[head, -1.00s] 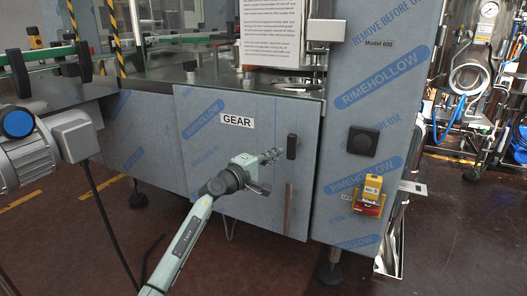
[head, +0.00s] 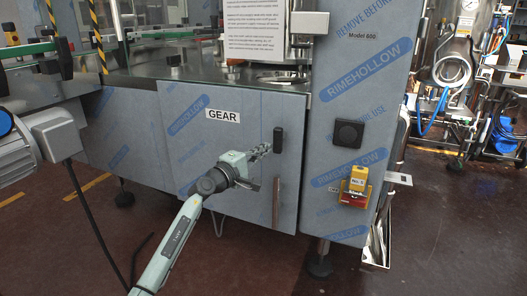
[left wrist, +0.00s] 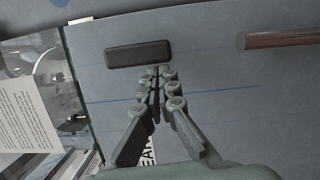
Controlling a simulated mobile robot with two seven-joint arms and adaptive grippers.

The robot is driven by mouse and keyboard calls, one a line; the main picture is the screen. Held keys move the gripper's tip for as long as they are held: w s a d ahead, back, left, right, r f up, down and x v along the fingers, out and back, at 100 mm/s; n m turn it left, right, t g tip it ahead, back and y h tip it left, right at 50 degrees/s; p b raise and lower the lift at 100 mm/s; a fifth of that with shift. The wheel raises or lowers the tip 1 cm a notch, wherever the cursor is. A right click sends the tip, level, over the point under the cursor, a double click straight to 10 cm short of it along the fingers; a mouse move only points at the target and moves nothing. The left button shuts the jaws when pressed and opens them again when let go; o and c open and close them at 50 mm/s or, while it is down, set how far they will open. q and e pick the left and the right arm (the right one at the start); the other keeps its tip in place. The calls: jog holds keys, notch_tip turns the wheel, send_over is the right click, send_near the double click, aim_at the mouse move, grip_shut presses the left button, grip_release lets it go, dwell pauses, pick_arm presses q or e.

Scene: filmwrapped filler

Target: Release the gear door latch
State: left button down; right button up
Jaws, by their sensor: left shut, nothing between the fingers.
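The gear door (head: 215,160) is a blue-grey panel with a GEAR label (head: 223,115) and appears closed. Its latch is a small black upright bar (head: 278,141) near the door's right edge. The same black latch (left wrist: 138,53) lies across the upper part of the left wrist view. My left gripper (head: 266,149) is shut and empty, its tips just left of and slightly below the latch in the head view. In the left wrist view my left fingertips (left wrist: 160,70) are together beside the latch's lower edge; I cannot tell whether they touch it. My right gripper is not in view.
A brown vertical strip handle (head: 276,205) is on the door below the latch; it also shows in the left wrist view (left wrist: 285,37). A yellow-and-red switch (head: 356,185) and a black square (head: 347,133) are on the right panel. A grey motor (head: 40,140) juts out at left.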

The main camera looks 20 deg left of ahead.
pick_arm(q)
jog(key=n+b, duration=0.1)
jog(key=n, duration=0.1)
jog(key=d+f+n+t+b, duration=0.1)
jog(key=n, duration=0.2)
jog(key=d+n+t+b, duration=0.1)
jog(key=n, duration=0.2)
jog(key=shift+d+f+y, duration=0.15)
jog(key=shift+f+y, duration=0.15)
jog(key=shift+y, duration=0.1)
jog(key=d+n+y, duration=0.1)
jog(key=n, duration=0.3)
jog(key=d+n+t+y, duration=0.1)
jog(key=n, duration=0.3)
jog(key=d+n+y, duration=0.1)
jog(key=n, duration=0.3)
jog(key=shift+s+d+r+y, duration=0.1)
jog(key=shift+r+y, duration=0.25)
jog(key=shift+y, duration=0.05)
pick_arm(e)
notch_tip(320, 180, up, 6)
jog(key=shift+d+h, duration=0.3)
pick_arm(q)
jog(key=shift+n, duration=0.3)
